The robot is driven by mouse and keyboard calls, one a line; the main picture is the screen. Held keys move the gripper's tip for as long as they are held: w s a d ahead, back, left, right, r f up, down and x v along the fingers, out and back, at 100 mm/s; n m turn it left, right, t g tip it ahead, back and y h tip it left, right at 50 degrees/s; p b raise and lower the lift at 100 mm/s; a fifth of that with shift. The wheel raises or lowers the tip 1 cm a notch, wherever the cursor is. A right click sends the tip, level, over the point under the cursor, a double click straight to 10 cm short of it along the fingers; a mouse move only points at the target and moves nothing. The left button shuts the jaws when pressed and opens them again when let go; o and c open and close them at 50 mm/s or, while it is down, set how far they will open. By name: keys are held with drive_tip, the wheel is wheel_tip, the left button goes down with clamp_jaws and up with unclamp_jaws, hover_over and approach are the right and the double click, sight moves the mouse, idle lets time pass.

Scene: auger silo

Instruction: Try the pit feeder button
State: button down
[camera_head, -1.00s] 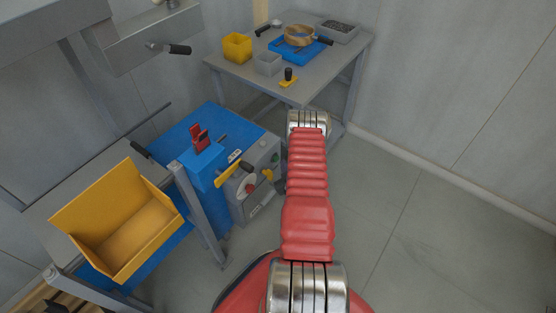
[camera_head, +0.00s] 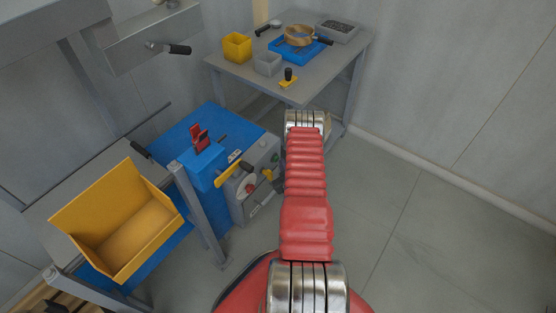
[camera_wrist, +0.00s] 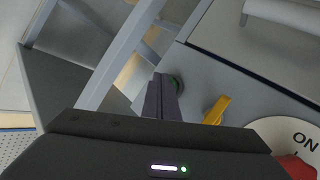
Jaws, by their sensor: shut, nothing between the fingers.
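A grey control box (camera_head: 250,187) on the blue machine carries a small green button (camera_head: 274,158) at its right side. The green button also shows in the wrist view (camera_wrist: 177,84), just beyond my fingertips and partly hidden behind them. My gripper (camera_wrist: 163,82) is shut and empty, its tips close to the button; whether they touch it I cannot tell. A yellow lever (camera_wrist: 217,110) stands to the right of the button. A red knob (camera_wrist: 297,167) sits on a round plate marked ON.
A yellow handle (camera_head: 229,174) juts from the box's front. A yellow bin (camera_head: 118,222) stands at left. A grey table (camera_head: 332,68) behind holds a blue tray, a sieve and small containers. The floor at right is clear.

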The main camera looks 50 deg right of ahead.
drive_tip(key=shift+w, duration=0.5)
idle(0.8)
drive_tip(key=shift+s, duration=0.15)
idle(0.3)
drive_tip(key=shift+s, duration=0.8)
drive_tip(key=shift+s+d, duration=0.15)
drive_tip(key=shift+s, duration=1.1)
drive_tip(key=shift+s+d, duration=0.15)
drive_tip(key=shift+s, duration=1.1)
drive_tip(key=shift+s, duration=0.1)
